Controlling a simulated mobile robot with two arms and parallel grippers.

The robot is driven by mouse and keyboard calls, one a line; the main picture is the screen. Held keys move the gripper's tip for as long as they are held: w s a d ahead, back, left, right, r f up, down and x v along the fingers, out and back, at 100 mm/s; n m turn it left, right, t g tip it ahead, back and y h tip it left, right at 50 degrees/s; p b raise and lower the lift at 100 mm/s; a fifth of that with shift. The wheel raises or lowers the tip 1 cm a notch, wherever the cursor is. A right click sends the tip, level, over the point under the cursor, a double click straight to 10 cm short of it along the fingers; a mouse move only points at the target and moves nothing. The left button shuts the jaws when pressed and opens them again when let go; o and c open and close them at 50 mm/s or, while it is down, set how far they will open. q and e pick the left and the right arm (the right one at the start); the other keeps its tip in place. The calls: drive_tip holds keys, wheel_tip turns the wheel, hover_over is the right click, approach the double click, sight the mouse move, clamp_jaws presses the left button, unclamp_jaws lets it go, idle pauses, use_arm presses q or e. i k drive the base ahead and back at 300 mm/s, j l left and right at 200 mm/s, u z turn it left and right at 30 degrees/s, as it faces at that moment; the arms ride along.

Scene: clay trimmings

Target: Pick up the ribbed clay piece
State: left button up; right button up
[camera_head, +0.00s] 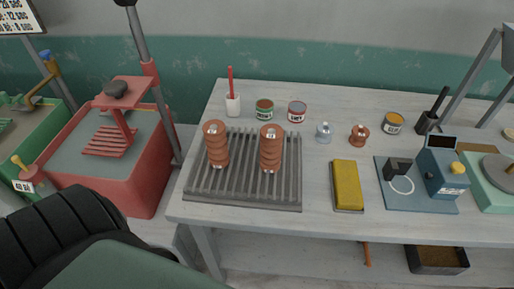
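Two ribbed clay pieces, reddish brown with stacked rings, stand upright on a grey slatted rack (245,199) on the table. The left ribbed clay piece (216,148) stands toward the rack's left side. The right ribbed clay piece (270,150) stands right of the middle, with a gap between the two. A smaller reddish-brown piece (359,135) sits apart, further right on the table. Neither of my grippers shows in the head view.
Behind the rack are a white cup (233,105) with a red stick and two cans (264,110) (297,111). A yellow block (347,184) lies right of the rack, beside a blue device (444,172). A red machine (100,165) stands left of the table.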

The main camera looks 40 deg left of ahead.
sight(271, 134)
drive_tip(key=i+j+u, duration=0.1)
drive_tip(key=u, duration=0.4)
drive_tip(key=i+u, duration=0.15)
drive_tip(key=u, duration=0.35)
